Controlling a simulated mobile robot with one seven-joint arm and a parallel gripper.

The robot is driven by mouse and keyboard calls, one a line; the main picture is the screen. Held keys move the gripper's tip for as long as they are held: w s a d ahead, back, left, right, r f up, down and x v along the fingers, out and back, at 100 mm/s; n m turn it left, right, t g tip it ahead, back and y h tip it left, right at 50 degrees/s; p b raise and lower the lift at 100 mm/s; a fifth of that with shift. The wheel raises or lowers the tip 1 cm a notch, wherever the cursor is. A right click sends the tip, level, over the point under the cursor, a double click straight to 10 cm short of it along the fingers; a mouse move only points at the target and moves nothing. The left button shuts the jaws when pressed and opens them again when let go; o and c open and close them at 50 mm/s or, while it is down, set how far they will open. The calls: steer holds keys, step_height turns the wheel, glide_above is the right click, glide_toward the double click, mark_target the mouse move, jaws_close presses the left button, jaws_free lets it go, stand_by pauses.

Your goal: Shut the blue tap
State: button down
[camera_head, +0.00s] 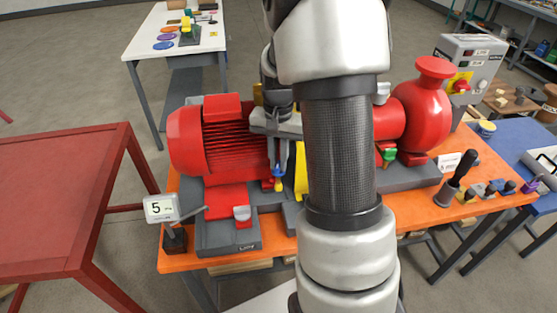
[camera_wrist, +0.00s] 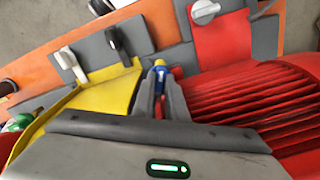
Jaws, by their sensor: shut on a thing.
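The blue tap (camera_head: 278,180) is low in front of the red motor, near the yellow guard. In the wrist view my gripper (camera_wrist: 160,88) has a finger on each side of the blue part. The tap's handle angle is mostly hidden by the fingers.
The red motor (camera_head: 213,138) stands to the left of my gripper and the red pump (camera_head: 424,110) to the right, partly behind my arm. A yellow guard (camera_wrist: 105,98) lies close beside the fingers. A green-handled tap (camera_head: 388,155) is by the pump.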

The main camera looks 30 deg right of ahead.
steer(key=m+p, duration=0.1)
steer(key=m, duration=0.5)
steer(key=shift+r+m, duration=0.1)
steer(key=shift+m, duration=0.2)
steer(key=m+p, duration=0.2)
steer(key=m, duration=0.4)
steer(key=shift+p, duration=0.4)
steer(key=c, duration=1.8)
jaws_free()
steer(key=shift+o, duration=0.2)
